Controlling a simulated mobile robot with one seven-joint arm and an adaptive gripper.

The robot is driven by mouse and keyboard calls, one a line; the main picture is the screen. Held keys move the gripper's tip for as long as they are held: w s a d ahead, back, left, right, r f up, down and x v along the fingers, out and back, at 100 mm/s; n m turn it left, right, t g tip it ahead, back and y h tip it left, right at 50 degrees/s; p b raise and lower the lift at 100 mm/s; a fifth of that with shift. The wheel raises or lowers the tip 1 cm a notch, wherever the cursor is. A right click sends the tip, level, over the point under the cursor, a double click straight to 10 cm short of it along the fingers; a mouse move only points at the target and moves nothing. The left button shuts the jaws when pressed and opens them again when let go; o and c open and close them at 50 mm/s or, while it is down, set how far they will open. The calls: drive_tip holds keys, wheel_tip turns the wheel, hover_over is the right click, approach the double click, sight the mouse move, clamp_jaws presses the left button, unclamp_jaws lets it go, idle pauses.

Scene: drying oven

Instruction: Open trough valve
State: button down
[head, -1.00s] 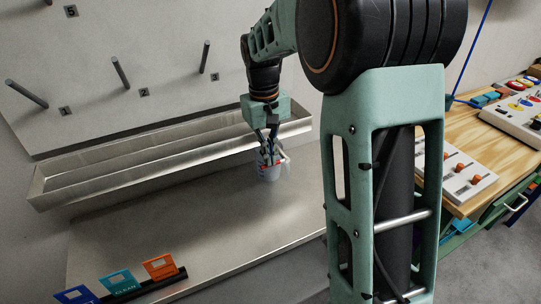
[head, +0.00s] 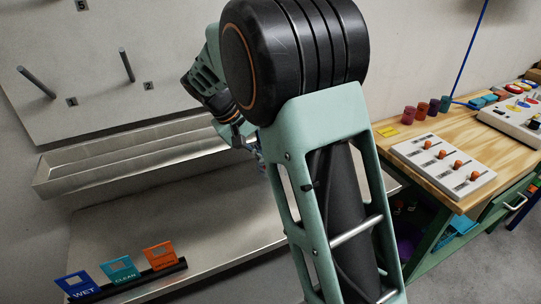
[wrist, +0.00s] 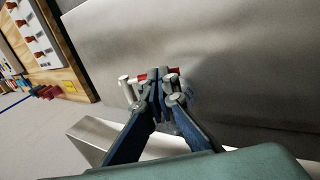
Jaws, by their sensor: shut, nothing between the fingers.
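The long steel trough (head: 45,182) runs along the wall under the peg board in the head view. A steel trough-like edge (wrist: 90,135) also shows at the bottom of the wrist view. My gripper (wrist: 162,76) is shut with nothing between its fingers. Its tips are close to a small red bar (wrist: 150,73), partly hidden behind the fingers, and a short white peg (wrist: 126,88) on the left. These look like valve parts, but I cannot tell the handle's position or whether the tips touch it. In the head view my arm mostly hides the gripper.
A steel shelf (head: 115,228) lies below the trough, with blue, teal and orange signs (head: 120,270) at its front edge. On the right, a wooden bench (head: 400,150) holds a white panel with orange knobs (head: 443,165) and several coloured cylinders (head: 422,110).

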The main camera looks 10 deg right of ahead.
wheel_tip(320, 180, down, 2)
drive_tip(key=h+b, duration=0.3)
drive_tip(key=shift+w+a+f+t, duration=0.1)
drive_tip(key=shift+f+t, duration=0.1)
drive_tip(key=shift+t, duration=0.1)
drive_tip(key=h+b, duration=0.1)
drive_tip(key=f+h+b, duration=0.1)
drive_tip(key=b, duration=0.1)
drive_tip(key=shift+d+f+t+h, duration=0.2)
drive_tip(key=shift+f+t+h, duration=0.1)
drive_tip(key=shift+t, duration=0.1)
drive_tip(key=h+b, duration=0.2)
drive_tip(key=d+f+t+h+b, duration=0.1)
drive_tip(key=h+b, duration=0.1)
drive_tip(key=shift+w+d, duration=0.15)
drive_tip(key=shift+d, duration=0.05)
drive_tip(key=shift+a, duration=0.15)
